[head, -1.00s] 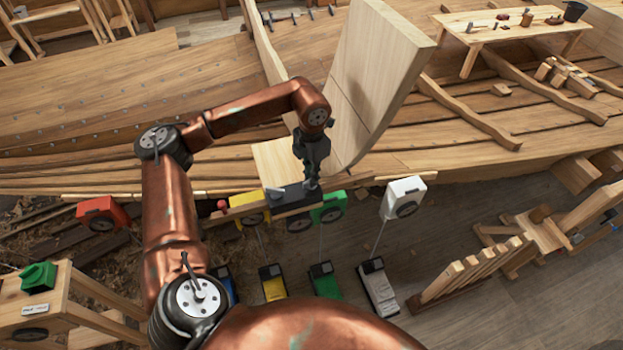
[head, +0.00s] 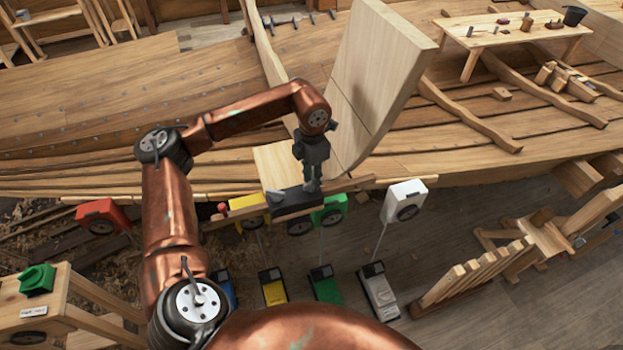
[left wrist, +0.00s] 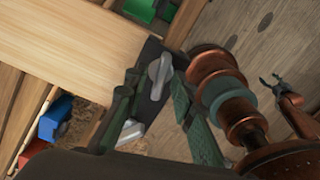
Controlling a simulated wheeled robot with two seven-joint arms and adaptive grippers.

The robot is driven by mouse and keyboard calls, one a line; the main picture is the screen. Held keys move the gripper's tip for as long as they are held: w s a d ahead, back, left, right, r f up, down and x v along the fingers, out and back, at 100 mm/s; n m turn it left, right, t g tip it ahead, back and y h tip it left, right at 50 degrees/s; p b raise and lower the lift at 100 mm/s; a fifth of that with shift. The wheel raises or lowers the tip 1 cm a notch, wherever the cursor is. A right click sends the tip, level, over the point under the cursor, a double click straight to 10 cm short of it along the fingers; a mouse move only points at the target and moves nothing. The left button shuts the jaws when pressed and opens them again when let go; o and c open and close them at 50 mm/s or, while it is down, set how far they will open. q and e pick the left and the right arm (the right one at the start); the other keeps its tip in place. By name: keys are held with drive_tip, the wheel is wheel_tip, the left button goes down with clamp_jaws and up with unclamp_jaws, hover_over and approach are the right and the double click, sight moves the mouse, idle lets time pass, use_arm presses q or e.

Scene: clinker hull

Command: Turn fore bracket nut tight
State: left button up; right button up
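A dark bracket (head: 288,202) lies along a timber rail below the pale upright plank. My left gripper (head: 313,184) points down over its right end. In the left wrist view, a grey wing-shaped nut (left wrist: 160,76) sits on the dark bracket plate. The fingertips of my left gripper (left wrist: 156,86) stand on either side of the nut, apart; I cannot tell whether they touch it. A second grey piece (left wrist: 131,130) shows lower between the fingers. My right gripper (left wrist: 270,80) appears small at the right of the left wrist view, its prongs apart and empty. It is outside the head view.
Yellow (head: 250,212), green (head: 330,209), white (head: 405,200) and red (head: 101,214) boxes stand near the rail. A slatted trestle (head: 470,275) is at the right. A bench (head: 500,32) with small items stands far right. Hull planks fill the back.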

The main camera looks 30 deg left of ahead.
use_arm(q)
drive_tip(key=shift+r, duration=0.1)
wheel_tip(320, 180, up, 12)
use_arm(e)
drive_tip(key=shift+d, duration=0.1)
idle(0.5)
use_arm(q)
drive_tip(key=shift+w, duration=0.1)
drive_tip(key=t+h, duration=0.2)
hover_over(305, 185)
wheel_tip(305, 185, down, 5)
drive_tip(key=shift+r, duration=0.1)
drive_tip(key=shift+w+d+f+t+p, duration=0.15)
drive_tip(key=shift+w+f+t+p, duration=0.2)
drive_tip(key=shift+f, duration=0.9)
drive_tip(key=shift+w+d+f+t+p, duration=0.1)
drive_tip(key=shift+f+t+p, duration=0.3)
drive_tip(key=shift+f, duration=0.9)
drive_tip(key=shift+w+d+f+t+p, duration=0.2)
drive_tip(key=shift+f+p, duration=0.3)
drive_tip(key=shift+f, duration=0.75)
use_arm(e)
drive_tip(key=r, duration=0.2)
drive_tip(key=shift+s+r, duration=0.3)
drive_tip(key=shift+s, duration=0.05)
